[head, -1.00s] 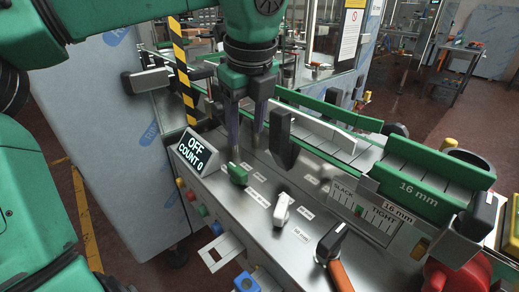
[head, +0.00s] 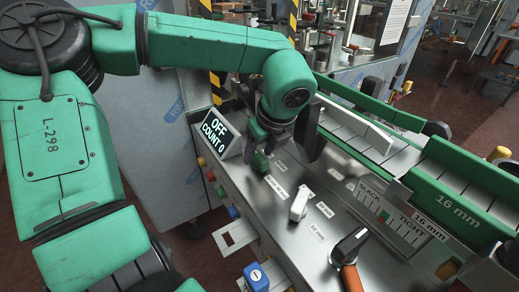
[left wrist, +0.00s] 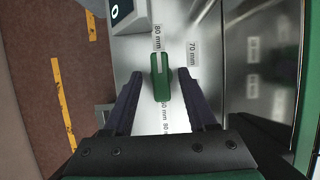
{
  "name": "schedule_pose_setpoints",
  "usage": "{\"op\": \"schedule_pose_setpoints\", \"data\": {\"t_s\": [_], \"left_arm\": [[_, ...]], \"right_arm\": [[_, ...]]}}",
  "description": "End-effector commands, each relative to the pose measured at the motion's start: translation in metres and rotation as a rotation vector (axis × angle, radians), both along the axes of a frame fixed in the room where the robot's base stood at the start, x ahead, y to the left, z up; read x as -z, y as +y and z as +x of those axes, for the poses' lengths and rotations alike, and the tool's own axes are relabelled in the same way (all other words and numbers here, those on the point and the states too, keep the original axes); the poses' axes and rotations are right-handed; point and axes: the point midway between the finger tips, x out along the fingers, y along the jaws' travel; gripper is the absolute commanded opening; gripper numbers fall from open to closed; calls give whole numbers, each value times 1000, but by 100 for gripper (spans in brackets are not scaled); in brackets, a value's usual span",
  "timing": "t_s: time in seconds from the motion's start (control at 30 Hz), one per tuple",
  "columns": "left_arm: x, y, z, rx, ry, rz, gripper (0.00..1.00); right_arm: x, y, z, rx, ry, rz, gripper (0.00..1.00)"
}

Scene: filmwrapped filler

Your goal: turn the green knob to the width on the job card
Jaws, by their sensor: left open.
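The green knob (head: 260,163) sits on the grey machine panel (head: 279,206), beside the black display. In the left wrist view the knob (left wrist: 160,84) lies lengthwise, its white line pointing up toward a label that seems to read 80 mm (left wrist: 158,38). A 70 mm label (left wrist: 193,54) is to its right. My left gripper (head: 258,141) is over the knob; in the wrist view its open fingers (left wrist: 161,75) stand either side of it, with gaps. No job card with a readable width shows; a sheet (head: 397,14) at the back is illegible. My right gripper is out of view.
The display (head: 216,133) reads OFF, COUNT 0. A green guide marked 16 mm (head: 465,184) and a SLACK–TIGHT scale lie to the right.

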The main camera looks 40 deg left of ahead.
Motion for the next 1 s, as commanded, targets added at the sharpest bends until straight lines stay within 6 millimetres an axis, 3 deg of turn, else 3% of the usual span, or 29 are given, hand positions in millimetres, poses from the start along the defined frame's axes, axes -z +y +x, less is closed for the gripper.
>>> {"op": "schedule_pose_setpoints", "data": {"t_s": [0.17, 0.23, 0.33, 0.67, 1.0], "left_arm": [[1, 0, 0, 0, 0, 0, 57], [0, 0, 0, 0, 0, 0, 38], [0, 0, 0, 0, 0, 0, 0], [1, 0, 0, 16, -2, 0, 0], [5, 1, 0, 176, -7, 1, 0]], "right_arm": [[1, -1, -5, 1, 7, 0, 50], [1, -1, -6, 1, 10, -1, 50], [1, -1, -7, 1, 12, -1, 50], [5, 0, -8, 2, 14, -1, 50], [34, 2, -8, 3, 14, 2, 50]]}}
